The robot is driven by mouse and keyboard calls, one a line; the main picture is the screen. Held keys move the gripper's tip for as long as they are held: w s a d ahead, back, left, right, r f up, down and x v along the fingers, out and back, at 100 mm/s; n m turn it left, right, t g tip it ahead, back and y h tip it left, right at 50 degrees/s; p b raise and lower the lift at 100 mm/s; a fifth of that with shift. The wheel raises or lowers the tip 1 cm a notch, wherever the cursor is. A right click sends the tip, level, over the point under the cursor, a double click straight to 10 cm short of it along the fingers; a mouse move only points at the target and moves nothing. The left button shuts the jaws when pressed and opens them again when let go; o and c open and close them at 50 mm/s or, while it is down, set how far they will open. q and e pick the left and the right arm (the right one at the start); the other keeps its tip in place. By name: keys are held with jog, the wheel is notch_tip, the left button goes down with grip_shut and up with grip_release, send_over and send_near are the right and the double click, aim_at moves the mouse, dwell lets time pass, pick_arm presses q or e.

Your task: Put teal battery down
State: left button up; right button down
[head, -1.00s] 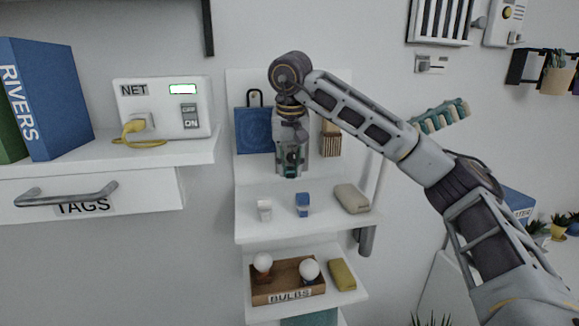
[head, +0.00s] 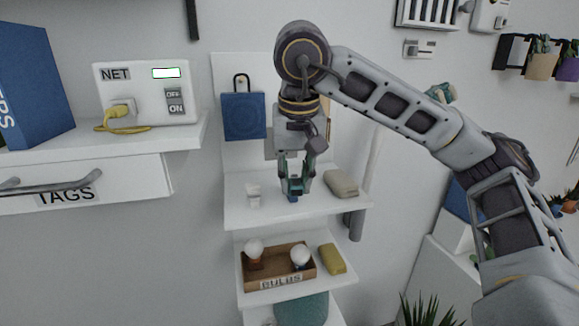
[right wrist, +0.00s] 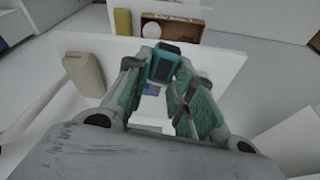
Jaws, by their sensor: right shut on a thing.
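My right gripper (head: 296,188) is above the white middle shelf (head: 237,213), pointing down. It is shut on the teal battery (right wrist: 164,64), which shows a dark end between the fingertips in the right wrist view. In the head view the fingers mostly hide this battery. A blue battery (head: 293,198) shows just below the fingertips, partly covered; a bit of blue also shows between the fingers in the right wrist view (right wrist: 151,89). A white battery-like piece (head: 254,196) stands to the left on the shelf. I cannot tell whether the teal battery touches anything.
A beige rounded block (head: 341,183) lies on the shelf's right side. Below, a wooden bulb box (head: 279,281) and yellow block (head: 332,259) sit on a lower shelf. A blue bag (head: 243,117) hangs behind. Free shelf shows around the white piece.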

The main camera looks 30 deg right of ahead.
aim_at(302, 185)
jog(key=shift+s+a, duration=0.25)
jog(key=shift+s, duration=0.65)
jog(key=shift+s+a, duration=0.2)
jog(key=shift+s, duration=0.65)
pick_arm(q)
jog(key=shift+a, duration=0.1)
jog(key=shift+d, duration=0.6)
jog(key=shift+a, duration=0.1)
